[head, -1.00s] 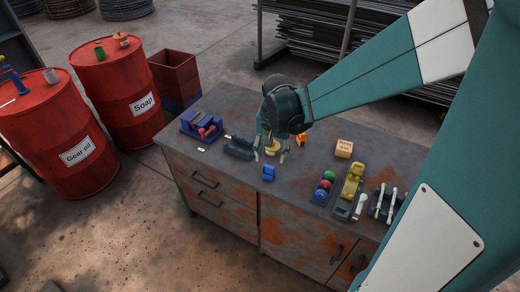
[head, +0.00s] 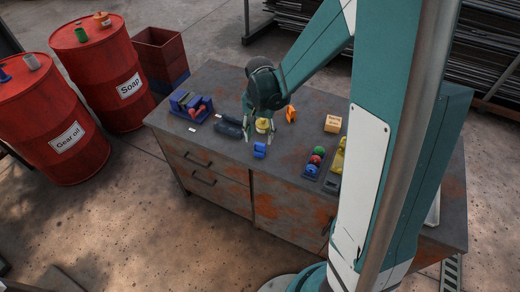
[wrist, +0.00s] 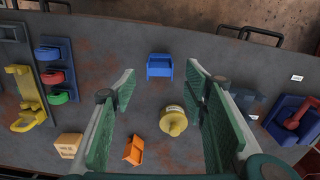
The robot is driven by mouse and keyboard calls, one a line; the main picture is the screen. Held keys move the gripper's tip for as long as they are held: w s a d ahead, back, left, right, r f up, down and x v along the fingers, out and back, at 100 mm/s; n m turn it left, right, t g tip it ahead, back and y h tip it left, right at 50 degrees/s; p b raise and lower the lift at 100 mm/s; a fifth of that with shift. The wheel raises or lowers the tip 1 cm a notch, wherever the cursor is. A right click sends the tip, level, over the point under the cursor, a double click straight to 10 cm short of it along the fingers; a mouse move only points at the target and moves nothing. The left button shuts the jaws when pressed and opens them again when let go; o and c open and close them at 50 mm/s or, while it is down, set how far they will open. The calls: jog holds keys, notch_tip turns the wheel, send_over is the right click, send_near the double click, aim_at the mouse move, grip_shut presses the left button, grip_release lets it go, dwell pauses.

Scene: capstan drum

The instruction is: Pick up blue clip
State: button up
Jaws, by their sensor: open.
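The blue clip (head: 259,150) sits on the worktop near its front edge, just in front of my gripper. In the wrist view the blue clip (wrist: 159,66) lies at the upper middle, beyond the fingertips and roughly between their lines. My gripper (head: 260,133) is over the worktop, pointing down. In the wrist view its two green finger pads (wrist: 161,82) are wide apart with nothing held. A yellow round piece (wrist: 173,121) lies between the fingers' lines, below the clip in that view.
An orange clip (wrist: 134,150) and a tan box (wrist: 68,145) lie near my fingers. A dark block (head: 228,126) and a blue holder (head: 190,105) are to the left. Bare worktop surrounds the blue clip.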

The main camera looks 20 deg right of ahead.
aim_at(260, 144)
jog(key=shift+f, duration=1.3)
jog(key=shift+f, duration=0.1)
jog(key=shift+w+d+f+b, duration=0.1)
jog(key=shift+f+b, duration=0.1)
jog(key=shift+f, duration=1.05)
jog(key=shift+w+f+b, duration=0.1)
jog(key=shift+f+b, duration=0.1)
jog(key=shift+f, duration=1.05)
jog(key=shift+s, duration=0.1)
jog(key=c, duration=0.9)
